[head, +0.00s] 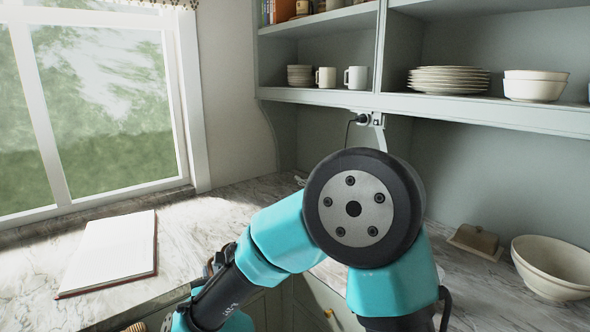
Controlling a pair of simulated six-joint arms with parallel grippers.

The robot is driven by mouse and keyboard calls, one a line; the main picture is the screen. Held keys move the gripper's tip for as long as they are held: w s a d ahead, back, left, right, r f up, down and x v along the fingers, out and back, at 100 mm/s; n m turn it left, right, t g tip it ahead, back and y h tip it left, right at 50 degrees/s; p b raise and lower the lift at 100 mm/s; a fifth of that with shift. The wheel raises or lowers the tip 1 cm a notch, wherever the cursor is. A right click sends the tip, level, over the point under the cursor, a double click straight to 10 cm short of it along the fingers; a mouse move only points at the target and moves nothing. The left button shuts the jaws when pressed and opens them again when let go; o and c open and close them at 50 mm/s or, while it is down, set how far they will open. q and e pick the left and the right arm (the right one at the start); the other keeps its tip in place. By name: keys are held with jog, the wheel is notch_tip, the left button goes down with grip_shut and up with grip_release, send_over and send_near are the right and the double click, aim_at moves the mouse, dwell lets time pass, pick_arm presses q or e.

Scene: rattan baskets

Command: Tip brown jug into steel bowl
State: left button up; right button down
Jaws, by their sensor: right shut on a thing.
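My right arm, teal and black, fills the lower middle of the head view and bends down to the lower left. Only dark parts around its wrist show near the bottom edge. The fingertips of my right gripper are hidden, and so is the thing they are shut on. No brown jug and no steel bowl can be made out in this view. My left gripper is not in view.
An open blank book (112,250) lies on the marble counter (205,215) at left. A cream bowl (555,268) and a lidded brown dish (476,239) stand at right. A wall shelf (480,107) holds plates, bowls and mugs. A woven rim (135,327) shows at bottom left.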

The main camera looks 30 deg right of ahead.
jog(key=w+d+r+m+g+h, duration=0.1)
jog(key=w+d+r+m+h, duration=0.2)
jog(key=w+d, duration=0.45)
jog(key=w+d+r+m+g+h, duration=0.1)
jog(key=w+d+r+h, duration=0.3)
jog(key=w+d, duration=0.35)
jog(key=w+d+r+m+g+h, duration=0.1)
jog(key=w+d+r+m+h, duration=0.1)
jog(key=d, duration=0.7)
jog(key=w+d+r+m+g+h, duration=0.1)
jog(key=w+d+r+m+h, duration=0.1)
jog(key=w+d+r, duration=0.3)
jog(key=d, duration=0.4)
jog(key=shift+r, duration=0.4)
jog(key=shift+r, duration=0.1)
